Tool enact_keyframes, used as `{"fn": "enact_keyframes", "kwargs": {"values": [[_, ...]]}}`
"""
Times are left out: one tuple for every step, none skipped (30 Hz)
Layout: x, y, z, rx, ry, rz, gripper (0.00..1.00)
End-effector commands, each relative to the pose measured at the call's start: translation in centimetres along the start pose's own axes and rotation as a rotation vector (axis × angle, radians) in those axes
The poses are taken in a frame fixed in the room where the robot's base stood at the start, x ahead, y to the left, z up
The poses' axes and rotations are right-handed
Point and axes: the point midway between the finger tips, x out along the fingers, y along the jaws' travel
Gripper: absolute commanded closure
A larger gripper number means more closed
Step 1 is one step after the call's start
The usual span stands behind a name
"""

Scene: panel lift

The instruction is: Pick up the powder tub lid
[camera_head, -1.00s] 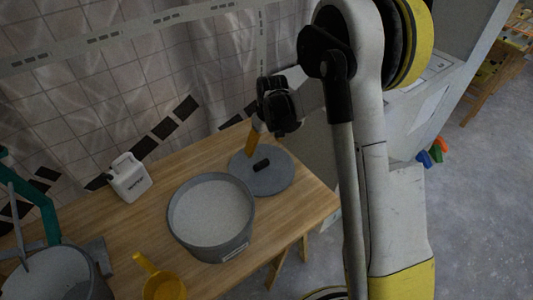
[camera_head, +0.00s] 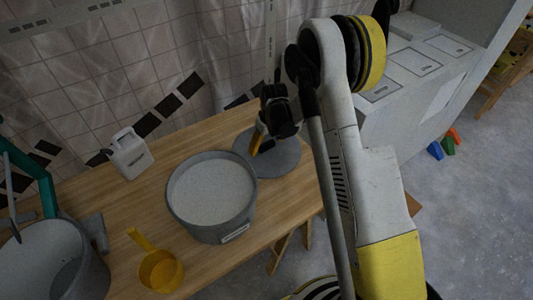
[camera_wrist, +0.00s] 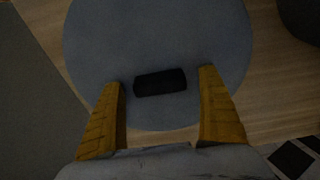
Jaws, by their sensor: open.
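The powder tub lid is a flat round grey disc (camera_head: 281,160) lying on the wooden table, to the right of the grey tub (camera_head: 211,232) of white powder. In the wrist view the lid (camera_wrist: 155,40) fills the middle, with a black bar handle (camera_wrist: 160,82) on top. My gripper (camera_wrist: 162,92) is open, its two yellow fingers on either side of the handle with gaps to both. In the head view my gripper (camera_head: 254,148) is over the lid and hides the handle. I cannot tell its exact height above the lid.
A white jug (camera_head: 130,156) stands at the back of the table (camera_head: 190,133). A yellow scoop (camera_head: 160,270) lies at the front, and a grey bucket (camera_head: 92,272) stands at the left. The tiled wall (camera_head: 120,75) rises behind. The open tub is close beside the lid.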

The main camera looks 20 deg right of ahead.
Motion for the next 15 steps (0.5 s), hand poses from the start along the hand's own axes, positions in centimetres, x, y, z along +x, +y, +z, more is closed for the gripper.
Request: {"fn": "enact_keyframes", "kwargs": {"values": [[0.55,0.01,0.03,0.0,0.0,0.0,0.12],[0.61,0.02,0.02,0.0,0.0,0.0,0.12],[0.57,0.02,0.01,0.0,0.0,0.0,0.12],[0.52,0.02,0.01,0.0,0.0,0.0,0.12],[0.47,0.02,0.01,0.0,0.0,0.0,0.12],[0.44,0.02,0.01,0.0,0.0,0.0,0.12],[0.44,0.02,0.01,0.0,0.0,0.0,0.12],[0.43,0.03,0.01,0.0,0.0,0.0,0.17],[0.43,0.03,0.01,0.0,0.0,0.0,0.3],[0.43,0.03,0.01,0.0,0.0,0.0,0.39],[0.43,0.03,0.01,0.0,0.0,0.0,0.48],[0.43,0.03,0.01,0.0,0.0,0.0,0.6],[0.42,0.03,0.01,0.0,0.0,0.0,0.69],[0.43,0.03,0.01,0.0,0.0,0.0,0.72],[0.42,0.03,0.01,0.0,0.0,0.0,0.73]]}}
